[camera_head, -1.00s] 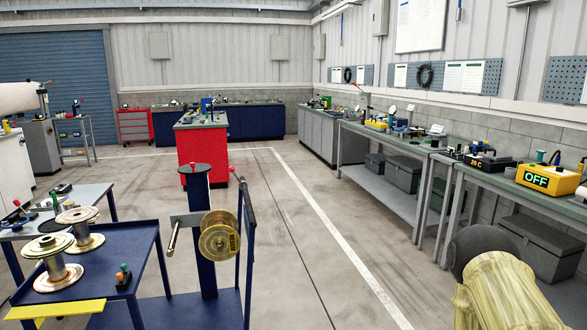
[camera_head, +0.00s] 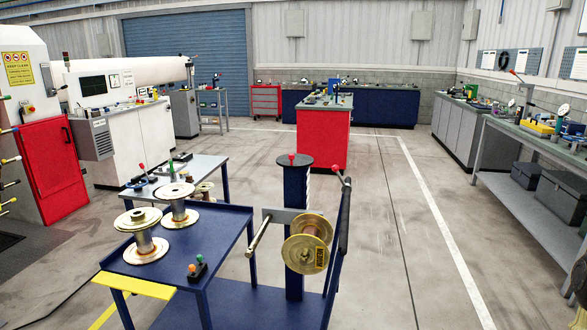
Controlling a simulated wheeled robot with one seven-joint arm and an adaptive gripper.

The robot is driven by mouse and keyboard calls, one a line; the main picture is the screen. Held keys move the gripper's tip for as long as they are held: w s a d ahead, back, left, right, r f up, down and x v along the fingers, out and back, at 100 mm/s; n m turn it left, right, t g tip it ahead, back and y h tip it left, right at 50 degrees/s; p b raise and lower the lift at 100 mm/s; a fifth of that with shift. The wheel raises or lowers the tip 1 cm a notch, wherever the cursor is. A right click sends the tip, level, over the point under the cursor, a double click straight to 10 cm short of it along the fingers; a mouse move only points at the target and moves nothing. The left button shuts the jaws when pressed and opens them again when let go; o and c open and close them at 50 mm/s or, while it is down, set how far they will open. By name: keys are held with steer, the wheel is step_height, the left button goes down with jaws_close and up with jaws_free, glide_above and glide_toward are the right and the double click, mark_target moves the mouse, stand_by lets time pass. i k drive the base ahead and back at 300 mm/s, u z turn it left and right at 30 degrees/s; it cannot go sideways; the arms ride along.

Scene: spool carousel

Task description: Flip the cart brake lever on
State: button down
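The blue cart (camera_head: 230,222) stands in the lower middle, with a flat tray on its left and a dark blue post (camera_head: 295,230) on its right. A red knob (camera_head: 292,157) is on the post's round top. My gripper is not in view.
Two spools (camera_head: 146,246) stand on the cart tray, and another (camera_head: 306,245) hangs on the post's side arm. A button box (camera_head: 197,269) is at the tray's front. A red cabinet (camera_head: 322,140) stands behind. Open floor (camera_head: 400,270) lies right of the cart.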

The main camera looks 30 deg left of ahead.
mark_target(335, 168)
steer(key=u, duration=0.75)
steer(key=i, duration=0.7)
steer(key=u, duration=0.8)
